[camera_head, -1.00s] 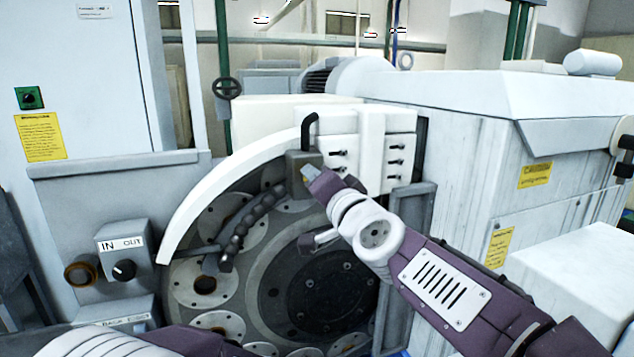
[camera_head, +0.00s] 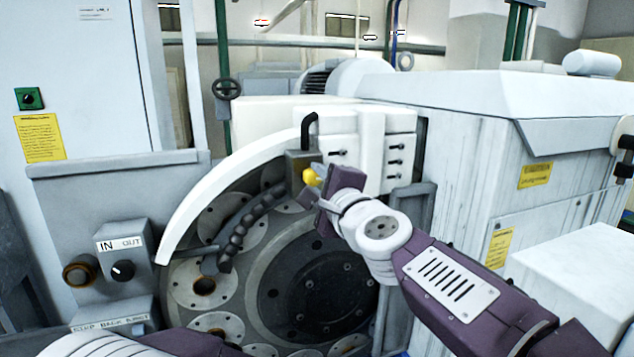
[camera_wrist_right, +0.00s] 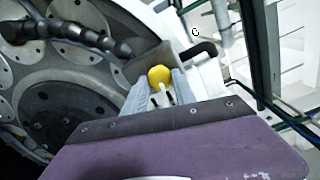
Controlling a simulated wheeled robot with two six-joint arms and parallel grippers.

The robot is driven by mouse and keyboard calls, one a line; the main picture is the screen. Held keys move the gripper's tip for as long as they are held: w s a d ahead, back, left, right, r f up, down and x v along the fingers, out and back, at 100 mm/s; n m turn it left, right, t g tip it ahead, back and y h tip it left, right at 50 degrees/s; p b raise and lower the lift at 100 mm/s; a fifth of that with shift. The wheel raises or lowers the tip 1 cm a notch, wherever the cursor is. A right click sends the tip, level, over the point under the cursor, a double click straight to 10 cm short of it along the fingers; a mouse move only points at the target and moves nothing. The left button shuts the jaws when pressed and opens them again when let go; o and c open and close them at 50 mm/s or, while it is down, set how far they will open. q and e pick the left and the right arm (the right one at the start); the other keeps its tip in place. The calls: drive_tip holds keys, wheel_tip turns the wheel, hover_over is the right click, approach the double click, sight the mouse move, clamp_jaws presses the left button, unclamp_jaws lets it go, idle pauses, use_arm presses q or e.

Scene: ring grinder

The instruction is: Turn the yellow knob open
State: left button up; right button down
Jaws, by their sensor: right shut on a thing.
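The yellow knob (camera_head: 309,177) sits on a small grey block (camera_head: 299,160) at the upper rim of the round grinder face. My right gripper (camera_head: 316,177) reaches it from the right and is shut on it. In the right wrist view the round end of the yellow knob (camera_wrist_right: 158,74) shows between the tips of my right gripper's grey fingers (camera_wrist_right: 158,88). The fingers hide part of the knob in the head view. Only a part of my left arm shows at the bottom left; its gripper is out of view.
A white curved guard (camera_head: 222,190) arches over the grinder's discs. A segmented hose (camera_head: 236,236) and a bent black handle (camera_head: 311,128) are close to the knob. A control box (camera_head: 122,262) with a black dial stands at the left. A large white cabinet (camera_head: 480,140) fills the right.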

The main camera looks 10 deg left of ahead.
drive_tip(key=shift+f+m, duration=0.2)
drive_tip(key=shift+m, duration=1.4)
drive_tip(key=c, duration=1)
unclamp_jaws()
drive_tip(key=shift+r, duration=0.1)
drive_tip(key=shift+s, duration=0.1)
